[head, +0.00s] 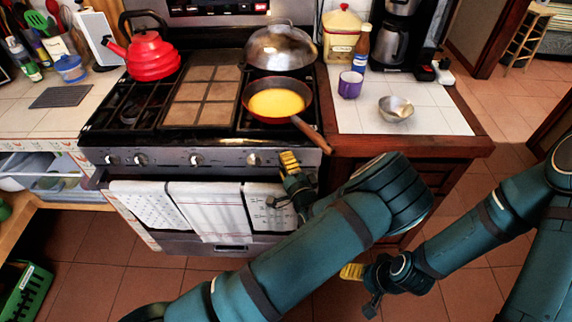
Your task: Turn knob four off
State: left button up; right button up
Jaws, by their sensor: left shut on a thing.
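The stove (225,152) has a row of knobs on its front panel. A knob (110,160) and another knob (140,160) sit at the left, one knob (196,160) near the middle, and one knob (253,160) further right. My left gripper (290,161), with yellow fingertips, is at the right end of this panel. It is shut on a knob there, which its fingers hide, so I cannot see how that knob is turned. My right gripper (352,271) hangs low over the floor, away from the stove; its opening does not show clearly.
A pan (259,118) with yellow contents stands at the front right burner, its handle (312,136) jutting past the stove edge above my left gripper. A red kettle (150,57) and a domed lid (283,47) stand behind. Towels (205,210) hang on the oven handle below.

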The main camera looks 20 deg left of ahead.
pick_arm(q)
jog(key=shift+a+r, duration=0.1)
jog(key=o, duration=1.2)
